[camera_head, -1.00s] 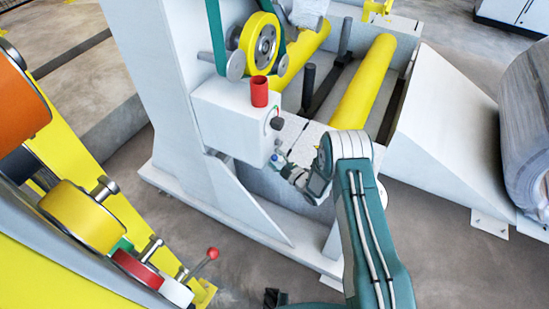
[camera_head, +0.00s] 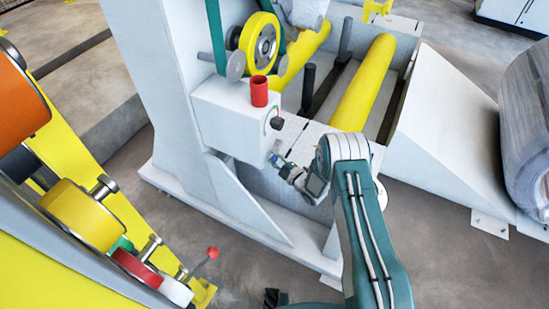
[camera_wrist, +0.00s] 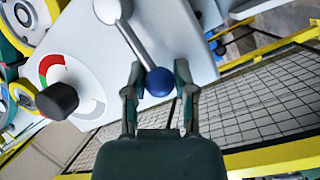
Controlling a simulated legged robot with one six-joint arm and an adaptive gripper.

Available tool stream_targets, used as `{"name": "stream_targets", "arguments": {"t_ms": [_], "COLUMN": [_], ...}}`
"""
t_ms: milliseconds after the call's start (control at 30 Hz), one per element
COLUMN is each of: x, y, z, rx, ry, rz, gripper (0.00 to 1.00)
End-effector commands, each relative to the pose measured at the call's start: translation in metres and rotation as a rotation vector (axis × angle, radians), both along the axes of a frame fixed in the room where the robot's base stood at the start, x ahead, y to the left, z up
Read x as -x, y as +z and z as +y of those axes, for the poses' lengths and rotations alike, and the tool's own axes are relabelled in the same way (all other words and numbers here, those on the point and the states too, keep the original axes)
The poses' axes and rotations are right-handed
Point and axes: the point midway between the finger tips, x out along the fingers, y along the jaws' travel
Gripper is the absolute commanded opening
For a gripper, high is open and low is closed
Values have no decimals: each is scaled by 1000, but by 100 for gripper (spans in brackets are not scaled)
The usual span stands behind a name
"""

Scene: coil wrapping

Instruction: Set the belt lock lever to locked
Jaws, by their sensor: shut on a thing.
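In the wrist view, a grey lever (camera_wrist: 134,43) with a blue ball knob (camera_wrist: 159,82) runs from a round pivot (camera_wrist: 113,10) on a white panel. My gripper (camera_wrist: 158,80) has its two fingers on either side of the blue ball, shut on it. In the head view, my gripper (camera_head: 277,161) is at the lower front corner of the white control box (camera_head: 230,125). The lever is too small there to make out clearly. No locked or unlocked marking can be read beside it.
A black rotary knob (camera_wrist: 58,100) with a red and green dial is beside the lever. A red cylinder (camera_head: 259,92) stands on the box. Yellow rollers (camera_head: 363,82) are behind. Another lever with a red ball (camera_head: 213,252) is at lower left. Mesh fencing (camera_wrist: 250,110) is beyond.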

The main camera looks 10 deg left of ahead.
Motion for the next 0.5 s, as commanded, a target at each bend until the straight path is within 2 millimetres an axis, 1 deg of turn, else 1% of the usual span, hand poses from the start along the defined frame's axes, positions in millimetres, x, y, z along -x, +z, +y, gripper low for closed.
{"name": "stream_targets", "arguments": {"t_ms": [167,500], "x": [-1,-8], "y": [-10,-30], "z": [-1,-4], "rx": [38,142], "ry": [-2,-3], "rz": [-97,-385], "gripper": [0,0]}}
